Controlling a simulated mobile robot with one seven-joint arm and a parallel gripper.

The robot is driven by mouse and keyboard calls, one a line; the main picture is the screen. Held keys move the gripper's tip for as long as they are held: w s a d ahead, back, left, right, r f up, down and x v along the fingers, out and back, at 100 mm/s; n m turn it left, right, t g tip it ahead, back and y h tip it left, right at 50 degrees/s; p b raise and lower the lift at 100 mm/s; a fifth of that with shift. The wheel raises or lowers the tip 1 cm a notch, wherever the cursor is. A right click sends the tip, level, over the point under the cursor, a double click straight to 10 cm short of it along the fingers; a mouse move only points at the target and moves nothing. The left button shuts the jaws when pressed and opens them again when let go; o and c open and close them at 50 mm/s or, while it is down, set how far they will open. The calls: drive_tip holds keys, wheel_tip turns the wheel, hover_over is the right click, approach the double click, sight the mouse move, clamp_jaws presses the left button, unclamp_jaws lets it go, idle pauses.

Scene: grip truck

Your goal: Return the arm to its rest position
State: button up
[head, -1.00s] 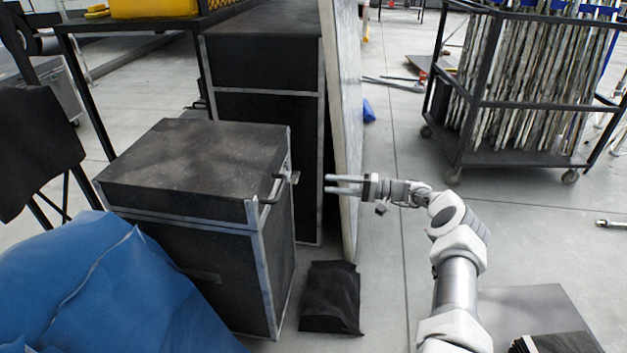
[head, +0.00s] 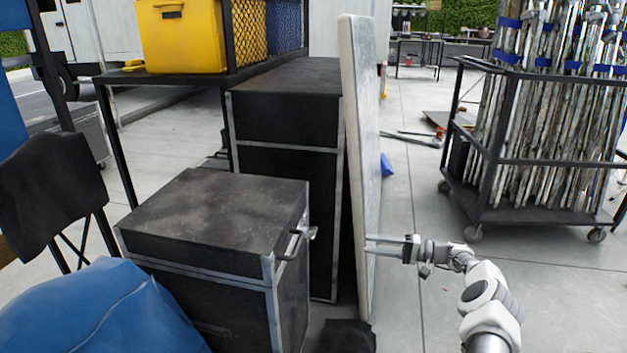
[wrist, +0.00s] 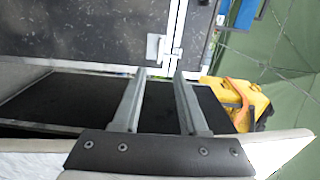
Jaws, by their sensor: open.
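My gripper (head: 369,244) is on the right side of the head view, at the end of my white and grey arm, pointing left. Its two grey fingers are apart, with nothing between them. In the head view they overlap the pale upright panel (head: 362,140); I cannot tell whether they touch it. In the wrist view the open fingers (wrist: 160,75) reach toward a black case with a metal edge and latch (wrist: 160,47).
A low black case (head: 215,215) and a taller one (head: 285,110) stand left of the panel. A blue cover (head: 95,310) lies front left. A wheeled cart (head: 540,160) with striped poles stands right.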

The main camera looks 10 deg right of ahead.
drive_tip(key=a+r+n+g+h, duration=0.3)
drive_tip(key=a+r+g, duration=0.2)
drive_tip(key=a+r, duration=0.55)
drive_tip(key=s+a+r+n+g+h, duration=0.1)
drive_tip(key=s+a+r+g+h, duration=0.1)
drive_tip(key=s+a+r+h, duration=0.55)
drive_tip(key=s+a+r+t+h, duration=0.15)
drive_tip(key=s+r, duration=0.25)
drive_tip(key=s, duration=0.5)
drive_tip(key=s+r+t+h, duration=0.1)
drive_tip(key=s+r+h, duration=0.3)
drive_tip(key=s, duration=0.6)
drive_tip(key=s+d+t, duration=0.3)
drive_tip(key=s+t, duration=0.1)
drive_tip(key=s, duration=1.1)
wheel_tip(320, 180, up, 26)
drive_tip(key=p, duration=2.6)
drive_tip(key=shift+w+g+h+p, duration=0.3)
drive_tip(key=shift+g, duration=0.05)
